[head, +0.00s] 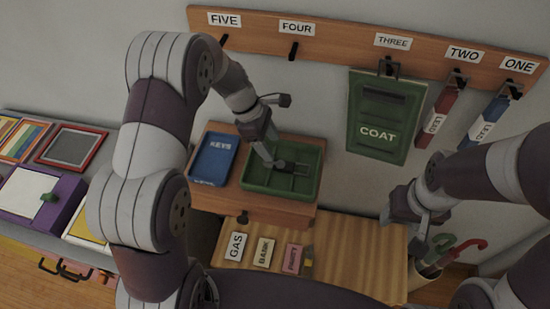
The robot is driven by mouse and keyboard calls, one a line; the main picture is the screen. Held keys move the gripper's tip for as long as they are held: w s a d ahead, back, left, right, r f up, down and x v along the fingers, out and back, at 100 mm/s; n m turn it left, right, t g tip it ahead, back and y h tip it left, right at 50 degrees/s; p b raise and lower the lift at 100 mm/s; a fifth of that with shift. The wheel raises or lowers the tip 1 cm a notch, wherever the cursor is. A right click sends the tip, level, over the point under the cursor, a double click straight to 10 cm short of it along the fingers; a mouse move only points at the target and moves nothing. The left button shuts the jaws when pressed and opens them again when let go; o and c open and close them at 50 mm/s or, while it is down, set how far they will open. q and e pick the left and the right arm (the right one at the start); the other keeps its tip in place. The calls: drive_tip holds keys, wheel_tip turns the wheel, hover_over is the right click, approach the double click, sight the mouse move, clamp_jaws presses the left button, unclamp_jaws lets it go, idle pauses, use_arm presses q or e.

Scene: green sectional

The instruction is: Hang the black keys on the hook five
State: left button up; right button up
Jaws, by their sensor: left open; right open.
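A wooden rail (340,40) on the wall carries hooks under labels ONE to FIVE. Hook five (223,40), at the far left under the FIVE label, is bare. My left gripper (293,170) is open and reaches down into a green tray (256,183) on a small wooden cabinet. I cannot make out the black keys; the gripper covers part of the tray. A blue tray labelled KEYS (212,160) lies to the left of the green one. My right gripper (421,243) is open at the right, above the umbrella stand and away from the rail.
Hook four (293,50) is bare. A green COAT piece (378,118) hangs at three, a red lead (436,115) at two, a blue lead (484,123) at one. Several tags, including GAS (236,246), lie on the wooden bench (350,255). Umbrellas (465,246) stand at right.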

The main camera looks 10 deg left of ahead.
use_arm(q)
drive_tip(key=v, duration=0.5)
drive_tip(key=s+a+m+t+y, duration=0.1)
drive_tip(key=s+a+m+y, duration=0.2)
drive_tip(key=s+m, duration=1.4)
drive_tip(key=shift+s+r+m+y, duration=0.2)
drive_tip(key=shift+r+m+y, duration=0.1)
drive_tip(key=shift+r+y, duration=0.3)
drive_tip(key=shift+o, duration=0.5)
drive_tip(key=shift+s+a+f+m, duration=0.15)
drive_tip(key=shift+s+m, duration=0.05)
drive_tip(key=shift+m, duration=0.1)
drive_tip(key=w+a+r+m+t+y+p, duration=0.1)
drive_tip(key=w+a+m+p, duration=0.2)
drive_tip(key=w+p, duration=0.3)
drive_tip(key=w+a+r+m+t+y+p, duration=0.15)
drive_tip(key=w+m+p, duration=0.25)
drive_tip(key=w, duration=0.4)
drive_tip(key=m+g+h+p, duration=0.35)
drive_tip(key=m+h, duration=0.35)
drive_tip(key=m, duration=0.4)
approach(282, 164)
drive_tip(key=p+x, duration=0.2)
drive_tip(key=x, duration=0.6)
drive_tip(key=shift+s, duration=0.15)
drive_tip(key=shift+d+f, duration=0.1)
drive_tip(key=shift+f, duration=0.05)
drive_tip(key=c, duration=1.2)
